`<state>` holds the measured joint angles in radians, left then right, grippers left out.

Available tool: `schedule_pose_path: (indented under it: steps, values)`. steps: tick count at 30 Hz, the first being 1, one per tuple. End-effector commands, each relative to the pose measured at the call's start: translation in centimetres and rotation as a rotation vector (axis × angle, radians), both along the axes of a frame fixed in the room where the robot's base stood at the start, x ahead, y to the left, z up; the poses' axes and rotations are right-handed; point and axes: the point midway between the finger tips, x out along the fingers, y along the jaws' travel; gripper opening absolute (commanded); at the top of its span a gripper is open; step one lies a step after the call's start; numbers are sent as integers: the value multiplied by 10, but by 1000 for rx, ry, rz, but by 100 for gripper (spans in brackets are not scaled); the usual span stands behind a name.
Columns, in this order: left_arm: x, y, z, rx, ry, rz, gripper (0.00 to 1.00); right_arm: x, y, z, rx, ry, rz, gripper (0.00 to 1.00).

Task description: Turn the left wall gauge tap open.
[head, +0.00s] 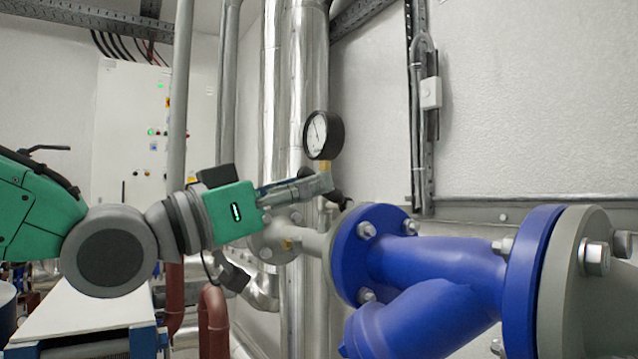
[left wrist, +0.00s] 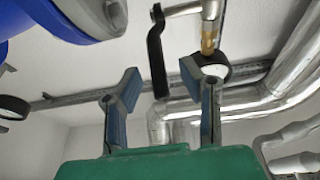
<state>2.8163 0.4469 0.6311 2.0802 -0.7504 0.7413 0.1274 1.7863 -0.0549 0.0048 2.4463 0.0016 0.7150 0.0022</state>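The wall gauge (head: 324,135) has a white dial and black rim and stands on a brass fitting (head: 325,166) in the head view. It also shows in the left wrist view (left wrist: 216,72), partly behind one finger. The tap's black lever (left wrist: 157,52) hangs from the grey pipe in the left wrist view. A dark part of the tap shows just past the fingers in the head view (head: 337,198). My left gripper (head: 322,184) is open just below the gauge. In the left wrist view its fingers (left wrist: 160,76) appear on either side of the lever; contact is not visible. My right gripper is out of view.
A large blue flanged pipe (head: 430,262) fills the right foreground. Shiny vertical pipes (head: 290,75) stand behind the gauge. A second gauge (left wrist: 12,108) shows at the left of the left wrist view. A white cabinet (head: 128,120) stands at the back left.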

Motion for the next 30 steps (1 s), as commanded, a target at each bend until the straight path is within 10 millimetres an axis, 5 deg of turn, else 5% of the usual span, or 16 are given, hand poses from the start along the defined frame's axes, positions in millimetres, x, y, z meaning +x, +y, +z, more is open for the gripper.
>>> schedule_pose_path:
  steps: [12,25,26,28,30]
  values:
    - [-43,65,-25,-2,3,2,34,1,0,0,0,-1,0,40]
    - [-51,74,-30,1,4,0,34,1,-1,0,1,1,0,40]
    - [-51,74,-30,1,4,0,31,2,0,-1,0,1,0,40]
    - [-50,74,-31,-2,1,0,6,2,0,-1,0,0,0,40]
    - [-45,71,-35,-18,-14,0,0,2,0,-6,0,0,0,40]
